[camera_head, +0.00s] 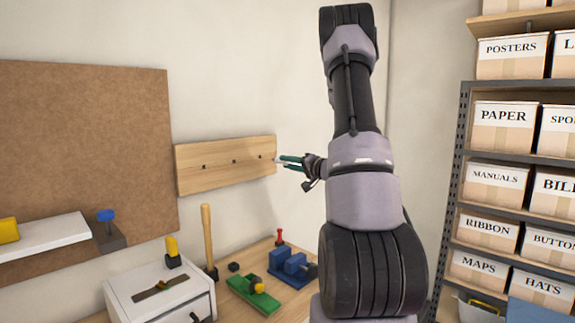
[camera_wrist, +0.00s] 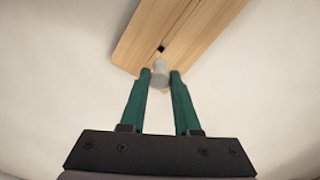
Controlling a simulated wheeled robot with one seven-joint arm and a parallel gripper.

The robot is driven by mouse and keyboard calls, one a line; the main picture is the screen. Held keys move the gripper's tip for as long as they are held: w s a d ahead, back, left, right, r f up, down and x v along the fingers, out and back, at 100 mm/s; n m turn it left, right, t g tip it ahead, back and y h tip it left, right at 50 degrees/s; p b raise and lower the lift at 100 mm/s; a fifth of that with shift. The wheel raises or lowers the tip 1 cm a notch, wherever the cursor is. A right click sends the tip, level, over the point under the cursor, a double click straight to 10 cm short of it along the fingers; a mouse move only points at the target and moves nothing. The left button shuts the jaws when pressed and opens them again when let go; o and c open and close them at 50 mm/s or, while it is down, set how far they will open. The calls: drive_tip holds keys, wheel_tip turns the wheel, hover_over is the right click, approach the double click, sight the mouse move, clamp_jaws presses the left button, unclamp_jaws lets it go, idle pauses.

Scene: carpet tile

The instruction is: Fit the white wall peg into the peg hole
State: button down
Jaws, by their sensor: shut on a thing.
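The white wall peg (camera_wrist: 160,73) shows in the wrist view as a short pale cylinder between the green fingertips. My gripper (camera_wrist: 160,82) is shut on it. The wooden peg board (camera_head: 222,166) is fixed to the wall and has a row of dark holes. In the wrist view the board (camera_wrist: 190,30) lies beyond the peg, with one dark hole (camera_wrist: 161,48) just past the peg's far end. In the head view my gripper (camera_head: 279,160) is at the board's right end, near the rightmost hole. I cannot tell whether the peg touches the board.
Below the board, a workbench holds a white box (camera_head: 160,290), an upright wooden handle (camera_head: 208,240), a green tool (camera_head: 254,292) and a blue vise (camera_head: 291,267). A brown pinboard (camera_head: 90,140) hangs at left. Shelves with labelled boxes (camera_head: 502,127) stand at right.

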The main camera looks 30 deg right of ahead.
sight(279, 161)
drive_tip(key=shift+x, duration=2.9)
drive_tip(key=shift+x, duration=1.65)
drive_tip(key=c, duration=0.6)
unclamp_jaws()
drive_tip(key=shift+o, duration=0.2)
drive_tip(key=v, duration=1)
drive_tip(key=shift+s, duration=0.45)
drive_tip(key=shift+d, duration=0.1)
